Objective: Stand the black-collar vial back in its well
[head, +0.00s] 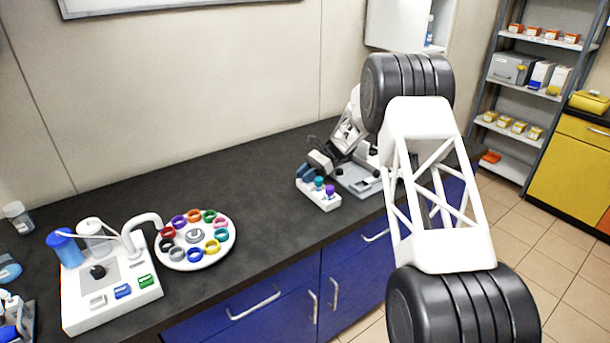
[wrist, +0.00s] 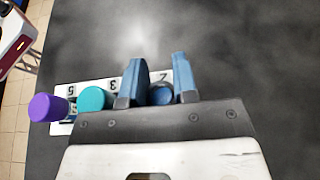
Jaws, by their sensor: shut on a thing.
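My gripper (head: 305,173) is over the left end of a small white rack (head: 320,199) on the dark bench. In the wrist view, its two blue fingers (wrist: 159,62) are shut on a dark-topped vial (wrist: 162,94), probably the black-collar vial. The fingers hide most of it, and I cannot tell whether its lower end is in a well. The rack's numbered top also shows in the wrist view (wrist: 67,90). A teal-capped vial (wrist: 94,98) and a purple-capped vial (wrist: 46,107) stand to the left of the fingers.
A white round carousel (head: 196,262) with several coloured rings stands farther left on the bench. Beside it is a white station (head: 112,297) with a blue vessel (head: 66,249). A grey-and-white device (head: 358,181) stands close to the right of the rack. Bench between carousel and rack is clear.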

